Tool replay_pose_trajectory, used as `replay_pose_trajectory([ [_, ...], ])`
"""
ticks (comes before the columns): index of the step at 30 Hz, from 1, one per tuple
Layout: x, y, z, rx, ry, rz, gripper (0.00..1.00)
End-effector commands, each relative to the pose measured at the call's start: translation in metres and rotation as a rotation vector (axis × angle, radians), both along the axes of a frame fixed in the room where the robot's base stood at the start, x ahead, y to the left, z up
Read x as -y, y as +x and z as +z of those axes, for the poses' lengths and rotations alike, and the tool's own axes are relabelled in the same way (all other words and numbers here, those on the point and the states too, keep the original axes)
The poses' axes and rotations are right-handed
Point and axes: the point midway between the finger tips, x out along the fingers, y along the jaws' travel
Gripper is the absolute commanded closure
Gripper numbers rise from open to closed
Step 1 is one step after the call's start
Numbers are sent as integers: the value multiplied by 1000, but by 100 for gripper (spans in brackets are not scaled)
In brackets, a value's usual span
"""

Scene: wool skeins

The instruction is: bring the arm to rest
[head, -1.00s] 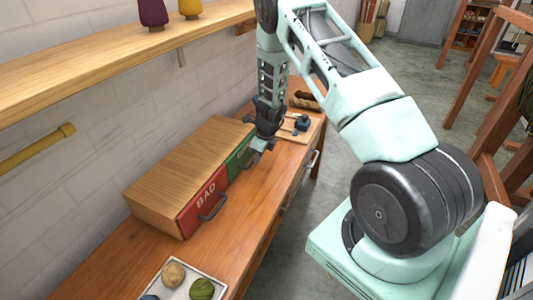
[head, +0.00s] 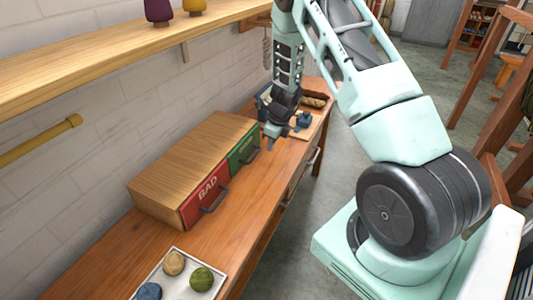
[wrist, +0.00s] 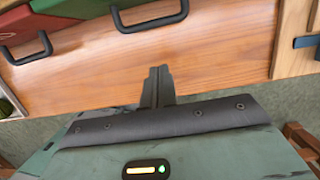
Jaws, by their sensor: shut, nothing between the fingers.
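My gripper (head: 270,143) hangs over the wooden bench (head: 262,195), just right of the green drawer front (head: 243,153) in the head view. In the wrist view my gripper's fingers (wrist: 158,72) are together with nothing between them, pointing at the bare bench top. My arm reaches from its base at the right toward the far part of the bench. It is not at rest against anything that I can see.
A wooden drawer box (head: 190,165) has a red drawer marked BAD (head: 207,193) beside the green one; both look shut. A white tray (head: 222,272) with skeins lies at the near end. A wooden board (head: 308,127) with a dark device is beyond my gripper. A shelf (head: 100,45) juts from the wall.

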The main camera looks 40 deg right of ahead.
Motion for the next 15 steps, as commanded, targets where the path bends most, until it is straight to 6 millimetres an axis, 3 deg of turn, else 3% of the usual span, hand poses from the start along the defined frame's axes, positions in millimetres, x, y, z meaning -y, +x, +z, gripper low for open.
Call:
replay_pose_trajectory([
  [6,4,-9,39,1,-2,-1,100],
  [15,6,-14,56,-3,0,-3,100],
])
